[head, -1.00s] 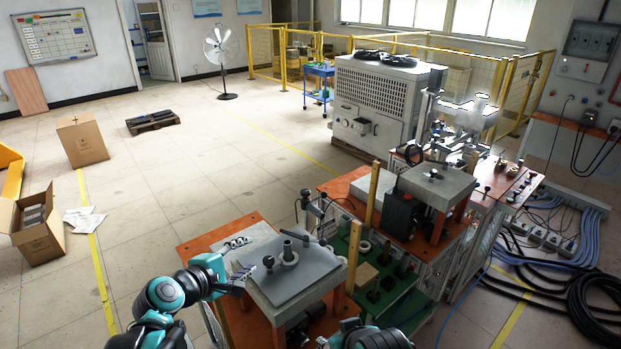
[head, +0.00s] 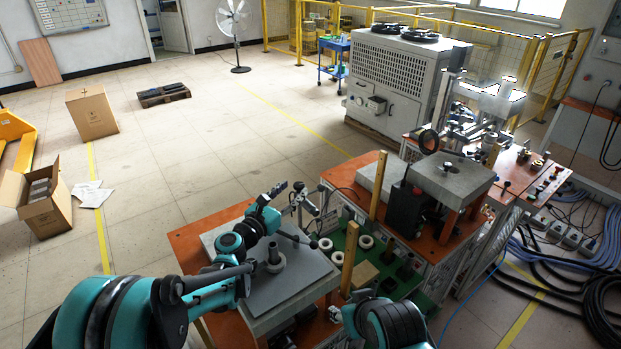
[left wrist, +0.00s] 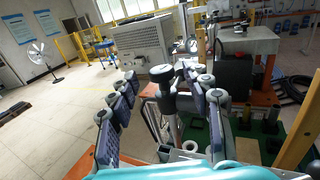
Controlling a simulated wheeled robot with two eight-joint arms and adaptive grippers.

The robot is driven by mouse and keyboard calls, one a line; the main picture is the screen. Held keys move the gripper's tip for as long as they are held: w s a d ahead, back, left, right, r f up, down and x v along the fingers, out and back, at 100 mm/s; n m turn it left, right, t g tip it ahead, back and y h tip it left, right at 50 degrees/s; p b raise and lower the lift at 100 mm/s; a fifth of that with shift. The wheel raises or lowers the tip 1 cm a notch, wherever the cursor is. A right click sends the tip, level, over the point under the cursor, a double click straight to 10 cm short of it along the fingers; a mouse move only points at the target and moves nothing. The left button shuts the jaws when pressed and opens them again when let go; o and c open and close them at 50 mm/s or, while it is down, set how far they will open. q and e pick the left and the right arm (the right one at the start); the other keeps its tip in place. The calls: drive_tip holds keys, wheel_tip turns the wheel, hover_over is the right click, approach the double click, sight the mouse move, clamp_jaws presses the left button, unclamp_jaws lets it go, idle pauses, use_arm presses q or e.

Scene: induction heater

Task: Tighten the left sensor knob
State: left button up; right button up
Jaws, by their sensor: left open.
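The left sensor knob (left wrist: 161,74) is a black round cap on a dark upright stem, seen in the left wrist view. It stands between the two spread fingers of my left gripper (left wrist: 158,82), with visible room on both sides. In the head view my left gripper (head: 279,189) reaches over the front workbench, beside the small sensor stand (head: 309,207). The knob is too small there to tell apart surely from the gripper. My right arm shows at the bottom of the head view, but its gripper cannot be made out.
A grey plate (head: 297,289) on the front orange bench lies under my left arm, with a short metal post (head: 273,262) on it. A second bench with a black box (head: 405,208) stands to the right.

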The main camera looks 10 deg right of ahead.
use_arm(q)
drive_tip(key=x, duration=0.8)
drive_tip(key=shift+f, duration=0.2)
clamp_jaws()
